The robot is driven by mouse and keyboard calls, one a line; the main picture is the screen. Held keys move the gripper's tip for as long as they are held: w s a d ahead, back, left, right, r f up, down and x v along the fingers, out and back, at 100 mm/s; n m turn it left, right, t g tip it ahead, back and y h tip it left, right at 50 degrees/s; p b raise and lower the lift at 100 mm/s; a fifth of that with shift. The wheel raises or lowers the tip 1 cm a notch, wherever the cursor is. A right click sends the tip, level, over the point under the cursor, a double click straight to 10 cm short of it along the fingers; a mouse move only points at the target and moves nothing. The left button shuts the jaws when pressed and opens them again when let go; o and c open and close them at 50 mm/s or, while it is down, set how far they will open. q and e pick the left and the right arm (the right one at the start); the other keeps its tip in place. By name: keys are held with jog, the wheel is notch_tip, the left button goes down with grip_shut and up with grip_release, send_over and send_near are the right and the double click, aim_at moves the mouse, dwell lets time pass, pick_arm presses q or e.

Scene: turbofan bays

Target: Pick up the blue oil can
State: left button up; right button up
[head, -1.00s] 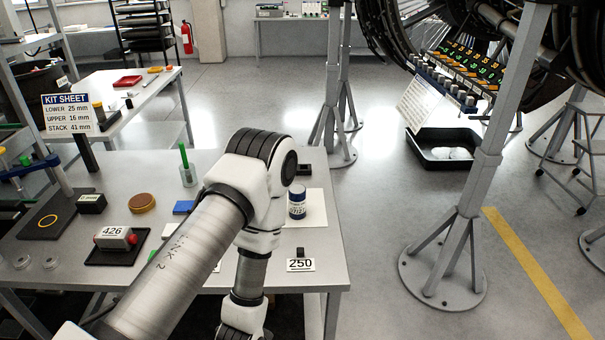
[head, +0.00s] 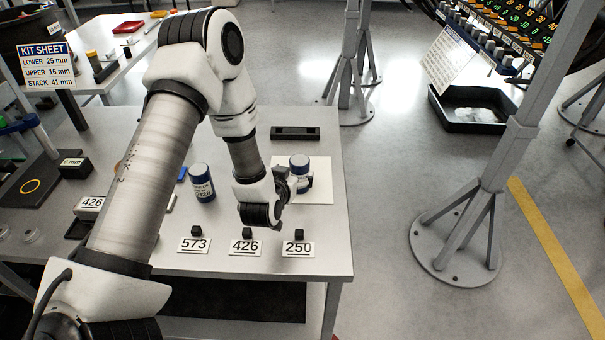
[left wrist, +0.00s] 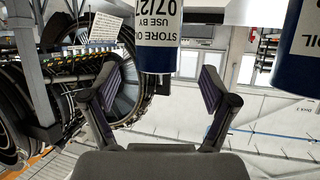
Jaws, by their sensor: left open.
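Two blue-and-white cans stand upright on the table in the head view. One can (head: 300,162) is on a white sheet, partly hidden by my left gripper (head: 292,185). The other can (head: 202,182) stands to the left, beside my arm. In the left wrist view, the can ahead (left wrist: 160,38) shows upside down with "USE BY 07/27" and lies between the open fingers of my left gripper (left wrist: 162,88). The second can (left wrist: 298,48), whose label shows "OIL", is at the right edge, outside the fingers. I cannot tell if either finger touches the can.
A dark slotted block (head: 295,133) lies behind the white sheet (head: 320,182). A grey stand (head: 470,210) is on the floor at right.

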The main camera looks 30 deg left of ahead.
aim_at(297, 166)
pick_arm(q)
jog(key=shift+w+a+r, duration=0.1)
jog(key=shift+w+r, duration=0.1)
jog(key=shift+w, duration=0.1)
jog(key=x, duration=0.1)
jog(key=p+x, duration=0.2)
jog(key=shift+w+r, duration=0.1)
jog(key=shift+r, duration=0.15)
jog(key=x, duration=0.2)
jog(key=shift+w+f, duration=0.3)
jog(key=shift+f, duration=0.15)
jog(key=shift+s+r, duration=0.1)
jog(key=shift+s, duration=0.1)
jog(key=c, duration=1.4)
pick_arm(e)
notch_tip(297, 166, up, 3)
jog(key=shift+s+f, duration=0.1)
jog(key=shift+f, duration=0.05)
pick_arm(q)
jog(key=shift+c, duration=0.2)
